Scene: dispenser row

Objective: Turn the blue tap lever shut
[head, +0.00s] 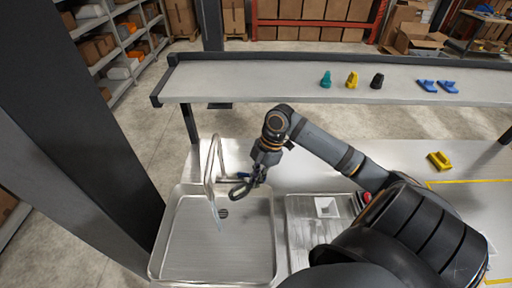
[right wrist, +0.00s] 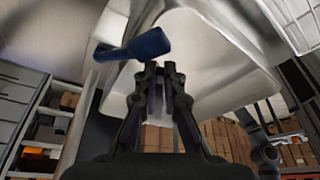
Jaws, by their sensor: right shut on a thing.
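The steel tap (head: 211,160) stands at the sink's (head: 160,235) back edge, its spout bent over the basin. A thin pale streak under the spout looks like running water (head: 217,214). The blue tap lever (right wrist: 150,43) shows in the right wrist view at my fingertips; in the head view only a small blue bit shows beside the gripper. My right gripper (head: 240,190) reaches down to the right of the tap. Its fingers (right wrist: 160,72) are nearly together, shut on the lever, though the exact contact is hard to see. My left gripper is out of view.
A steel drainboard (head: 295,240) lies right of the sink. A yellow piece (head: 440,160) sits on the counter at the right. A raised shelf (head: 240,80) behind bears teal, yellow, black and blue pieces.

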